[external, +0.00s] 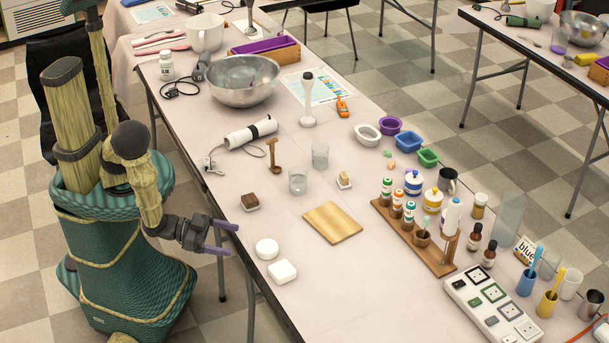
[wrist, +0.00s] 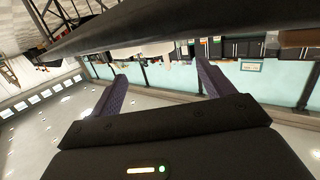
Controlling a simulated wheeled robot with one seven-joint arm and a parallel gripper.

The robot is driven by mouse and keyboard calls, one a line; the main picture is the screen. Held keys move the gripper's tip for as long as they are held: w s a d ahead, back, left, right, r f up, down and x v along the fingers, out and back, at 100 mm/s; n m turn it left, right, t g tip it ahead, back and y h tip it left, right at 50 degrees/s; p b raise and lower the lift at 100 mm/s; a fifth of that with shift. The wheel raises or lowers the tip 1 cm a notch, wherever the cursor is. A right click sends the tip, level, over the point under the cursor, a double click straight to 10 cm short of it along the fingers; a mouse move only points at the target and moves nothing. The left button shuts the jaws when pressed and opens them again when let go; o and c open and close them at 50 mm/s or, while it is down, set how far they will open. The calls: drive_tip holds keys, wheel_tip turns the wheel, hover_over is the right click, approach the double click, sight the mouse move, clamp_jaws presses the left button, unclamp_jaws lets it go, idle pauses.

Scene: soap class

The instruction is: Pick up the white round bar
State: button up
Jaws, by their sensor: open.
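The white round bar (external: 267,249) lies flat near the table's left edge in the external view, just behind a white squarish bar (external: 282,271). My gripper (external: 229,238) is open and empty, with its purple fingers pointing toward the table. It is beside the table's edge, left of the round bar and apart from it. In the wrist view the two purple fingers (wrist: 161,85) are spread with nothing between them. The wrist view shows the table's dark edge (wrist: 150,30) across the top and the room beyond. The bar does not show there.
A brown bar on a dish (external: 250,201) and a wooden board (external: 332,222) lie near the bars. Two clear beakers (external: 298,182) stand farther back. A wooden rack (external: 411,237) with bottles stands to the right. The table around the two white bars is clear.

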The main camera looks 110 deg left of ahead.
sight(267, 245)
drive_tip(key=b+x, duration=0.1)
drive_tip(key=x, duration=0.6)
drive_tip(key=shift+b+x, duration=0.4)
drive_tip(key=shift+x, duration=2.15)
drive_tip(key=shift+d+r, duration=0.1)
drive_tip(key=shift+r, duration=0.05)
drive_tip(key=c, duration=1.1)
